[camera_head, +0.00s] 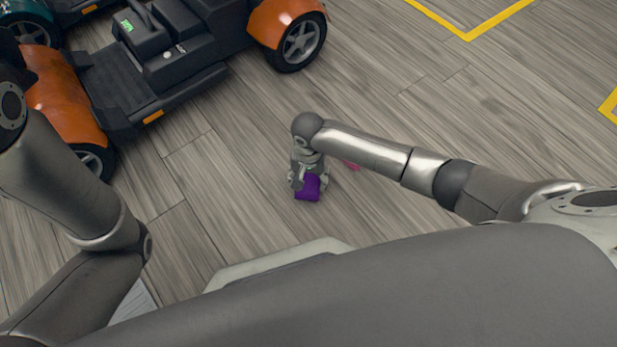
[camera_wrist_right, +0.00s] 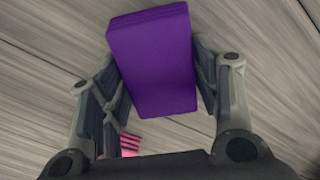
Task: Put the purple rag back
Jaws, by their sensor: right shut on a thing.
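The purple rag (camera_head: 308,188) is a small folded block. My right gripper (camera_head: 311,180) is shut on it, above the wood-plank floor in front of my base. In the right wrist view the rag (camera_wrist_right: 154,62) sits between the two fingers of the gripper (camera_wrist_right: 155,75), and its broad face is in plain view. The head view does not show clearly how high the rag is above the floor. My left arm comes in at the left, but its gripper is out of view.
A pink thing (camera_head: 352,166) lies on the floor just right of my right gripper, partly hidden by my arm; it also shows in the right wrist view (camera_wrist_right: 130,145). An orange and black scooter (camera_head: 150,65) stands at the upper left. Yellow floor lines (camera_head: 468,37) mark the upper right. Floor between is clear.

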